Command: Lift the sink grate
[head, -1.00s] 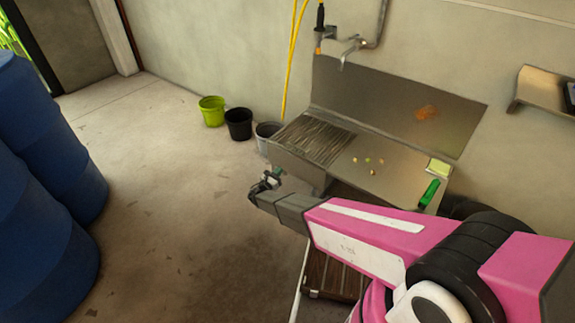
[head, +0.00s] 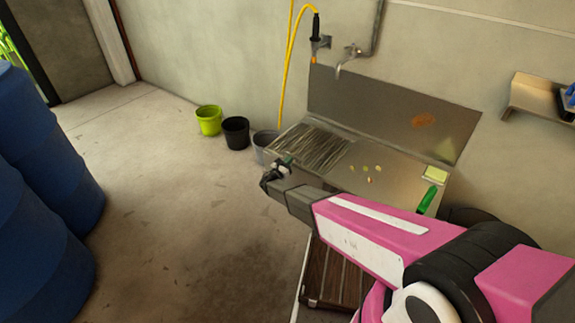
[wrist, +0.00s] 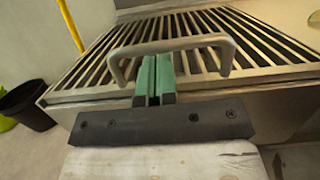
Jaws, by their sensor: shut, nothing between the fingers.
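The sink grate (head: 310,147) is a set of dark-gapped metal bars over the left part of the steel sink (head: 390,185). In the wrist view the grate (wrist: 262,42) fills the upper middle, with a raised beige handle (wrist: 172,46) arching at its near edge. My gripper (wrist: 154,62) has green fingers pressed together, in front of the handle's middle, with their tips near its bar. I cannot tell whether they touch it. In the head view my gripper (head: 284,163) is at the grate's front left edge. The handle is not clear there.
Small yellowish bits (head: 368,172), a green brush-like item (head: 427,198) and a yellow-green sponge (head: 436,174) lie on the sink's right side. Green (head: 208,119), black (head: 236,132) and grey (head: 264,140) buckets stand left of it. Blue barrels (head: 45,150) stand far left. The floor between is clear.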

